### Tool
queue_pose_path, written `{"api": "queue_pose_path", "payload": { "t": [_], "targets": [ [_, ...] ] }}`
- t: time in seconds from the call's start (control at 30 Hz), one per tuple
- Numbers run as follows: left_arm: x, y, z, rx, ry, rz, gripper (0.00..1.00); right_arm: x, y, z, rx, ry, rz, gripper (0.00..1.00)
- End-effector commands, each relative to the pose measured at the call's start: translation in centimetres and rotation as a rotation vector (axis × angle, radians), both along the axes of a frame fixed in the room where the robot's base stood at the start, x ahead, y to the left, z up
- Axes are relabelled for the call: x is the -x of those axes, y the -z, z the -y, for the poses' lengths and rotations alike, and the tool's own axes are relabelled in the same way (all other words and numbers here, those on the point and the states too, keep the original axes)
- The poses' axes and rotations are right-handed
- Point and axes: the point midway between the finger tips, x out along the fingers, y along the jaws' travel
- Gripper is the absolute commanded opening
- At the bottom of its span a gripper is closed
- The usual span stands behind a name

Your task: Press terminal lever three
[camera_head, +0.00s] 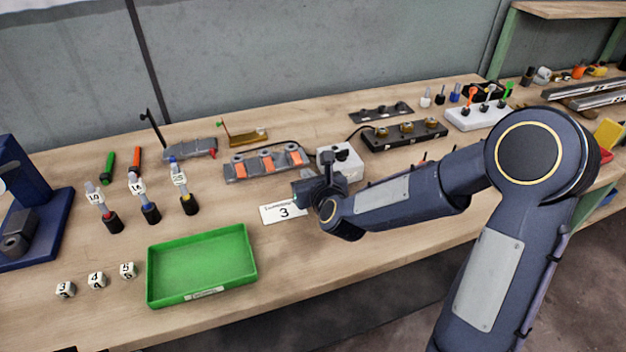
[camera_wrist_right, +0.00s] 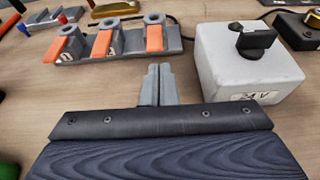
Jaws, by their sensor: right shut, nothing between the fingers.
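The terminal block (camera_head: 242,170) is a grey strip with three orange levers, in the middle of the bench. It also shows at the top of the right wrist view (camera_wrist_right: 127,42). There its levers are a left one (camera_wrist_right: 54,49), a middle one (camera_wrist_right: 102,43) and a right one (camera_wrist_right: 154,38). My right gripper (camera_wrist_right: 158,70) is shut and empty, its fingertips just on the near side of the right lever, with no clear contact. In the head view the right gripper (camera_head: 303,190) is beside the block's right end.
A white box with a black knob (camera_wrist_right: 250,55) stands close to the right of the fingers. A card marked 3 (camera_head: 283,212) lies below the gripper in the head view.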

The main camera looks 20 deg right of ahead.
Motion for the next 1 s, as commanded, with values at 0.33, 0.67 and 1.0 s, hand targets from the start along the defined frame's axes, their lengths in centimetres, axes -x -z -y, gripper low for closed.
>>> {"api": "queue_pose_path", "payload": {
  "t": [0.33,0.67,1.0],
  "targets": [
    [0.0,-0.6,0.0,0.0,0.0,0.0,0.36,-3.4,1.2,-0.2,0.001,-0.003,0.0,0.0],
    [0.0,-0.6,0.0,0.0,0.0,0.0,0.36,-3.5,1.2,-0.2,0.002,-0.002,0.0,0.0],
    [0.0,-2.3,0.0,0.0,0.0,0.0,0.36,-3.5,0.6,-0.2,0.001,-0.001,-0.053,0.0]
  ]
}}
